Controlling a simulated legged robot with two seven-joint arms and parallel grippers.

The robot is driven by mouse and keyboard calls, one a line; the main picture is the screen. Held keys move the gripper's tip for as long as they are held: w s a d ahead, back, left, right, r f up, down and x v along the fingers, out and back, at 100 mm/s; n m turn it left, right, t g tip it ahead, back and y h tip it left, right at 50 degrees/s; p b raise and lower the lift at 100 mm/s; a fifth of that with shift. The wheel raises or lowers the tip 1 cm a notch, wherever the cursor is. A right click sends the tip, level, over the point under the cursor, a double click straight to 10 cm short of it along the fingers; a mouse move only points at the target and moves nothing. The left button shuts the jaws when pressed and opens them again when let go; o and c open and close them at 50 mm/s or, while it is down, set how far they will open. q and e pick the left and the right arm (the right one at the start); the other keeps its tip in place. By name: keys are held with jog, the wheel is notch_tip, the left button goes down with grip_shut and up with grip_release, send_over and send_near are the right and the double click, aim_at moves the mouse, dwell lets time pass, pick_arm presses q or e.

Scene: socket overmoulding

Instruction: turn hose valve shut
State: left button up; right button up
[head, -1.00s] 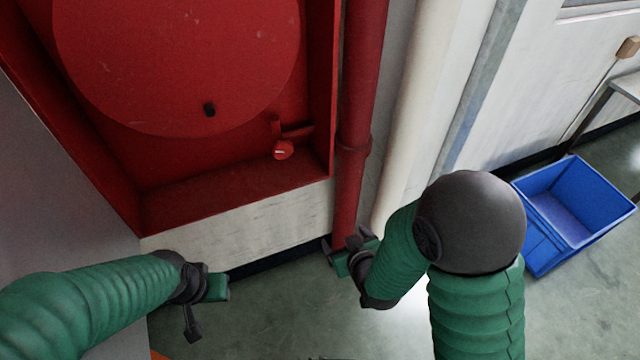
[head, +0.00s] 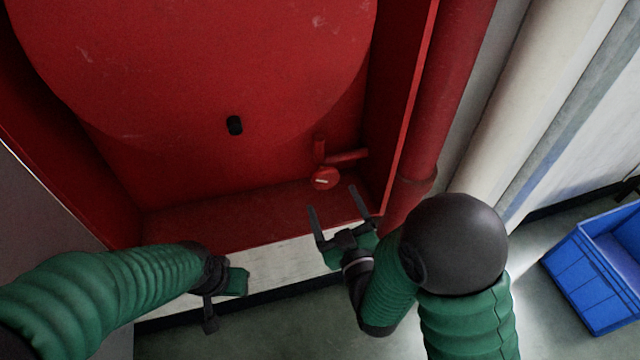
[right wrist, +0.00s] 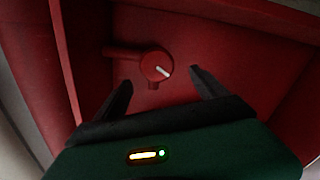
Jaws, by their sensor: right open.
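The hose valve (head: 325,178) is a small round red knob with a pale bar mark, on a short red pipe low at the right inside the red hose cabinet. In the right wrist view the valve (right wrist: 157,67) shows between and beyond the fingers, its pale mark slanting. My right gripper (head: 338,207) is open and empty, its two fingers pointing up toward the valve from just below, apart from it. It also shows in the right wrist view (right wrist: 160,88). My left gripper (head: 228,300) is at the lower left, below the cabinet's front edge, its jaw opening unclear.
A large red hose reel disc (head: 200,60) with a black knob (head: 235,125) fills the cabinet above the valve. The cabinet's right side wall (head: 408,110) and a red pipe (head: 445,100) stand close to the right. A blue crate (head: 592,275) is on the floor at right.

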aim_at(326, 179)
jog(key=p+x, duration=0.1)
jog(key=x, duration=0.1)
jog(key=shift+w+r, duration=0.1)
jog(key=shift+w, duration=0.25)
jog(key=x, duration=0.8)
jog(key=shift+w+p, duration=0.3)
jog(key=shift+p, duration=0.15)
jog(key=shift+f, duration=0.25)
jog(key=c, duration=1.4)
